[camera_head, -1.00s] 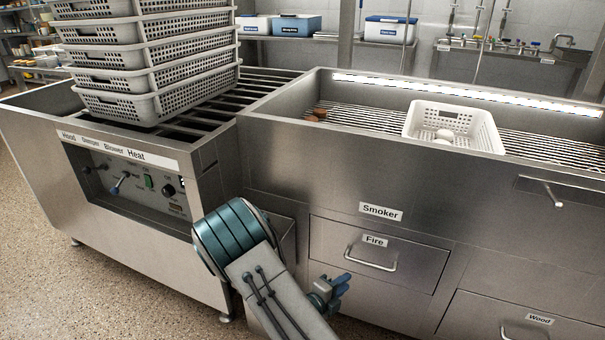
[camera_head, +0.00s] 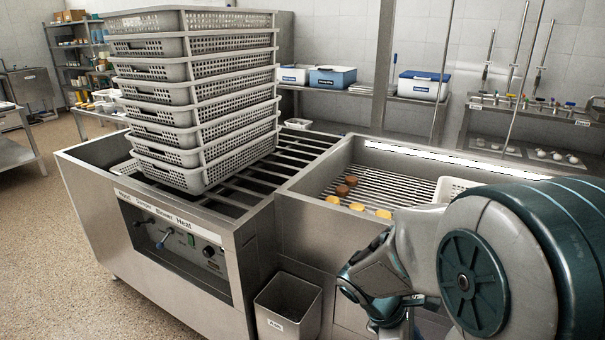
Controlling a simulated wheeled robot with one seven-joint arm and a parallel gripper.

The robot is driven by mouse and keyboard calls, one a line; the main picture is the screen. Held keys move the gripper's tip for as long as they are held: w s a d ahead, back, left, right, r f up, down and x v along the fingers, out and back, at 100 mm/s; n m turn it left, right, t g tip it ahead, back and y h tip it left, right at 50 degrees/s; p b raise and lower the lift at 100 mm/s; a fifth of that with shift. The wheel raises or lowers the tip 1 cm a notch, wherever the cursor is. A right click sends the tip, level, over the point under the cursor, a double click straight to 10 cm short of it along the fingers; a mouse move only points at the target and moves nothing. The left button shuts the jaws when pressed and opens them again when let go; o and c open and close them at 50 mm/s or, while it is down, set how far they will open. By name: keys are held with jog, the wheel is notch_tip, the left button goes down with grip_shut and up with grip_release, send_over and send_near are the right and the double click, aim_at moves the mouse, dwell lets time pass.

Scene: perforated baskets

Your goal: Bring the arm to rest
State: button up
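My arm reaches in from the right side of the head view, with a large grey and teal joint close to the camera. Its far end, with my gripper (camera_head: 372,292), is bent low in front of the smoker's front wall. The fingers cannot be made out clearly, so I cannot tell whether they are open or shut. Nothing is visibly held. The arm covers much of the smoker's (camera_head: 300,181) front and right side.
A tall stack of white perforated baskets (camera_head: 190,92) stands on the rails at left. Several brown and yellow pieces (camera_head: 357,207) lie on the smoker grate. A white basket (camera_head: 452,187) is partly hidden by the arm. A grey bin (camera_head: 288,305) stands on the floor.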

jog(key=s+a+r+m+t+y+p, duration=0.1)
jog(key=s+a+r+m+y+p, duration=0.1)
jog(key=r, duration=0.4)
jog(key=s+a+r+m+t+y+p, duration=0.1)
jog(key=s+a+r+m+y+p, duration=0.1)
jog(key=r+m+p, duration=0.2)
jog(key=s+a+r+m+t+y+p, duration=0.1)
jog(key=s+a+r+m+y+p, duration=0.1)
jog(key=r+m, duration=0.6)
jog(key=shift+a+r+t+y+p, duration=0.4)
jog(key=shift+r+y+p, duration=0.1)
jog(key=shift+r+p, duration=0.25)
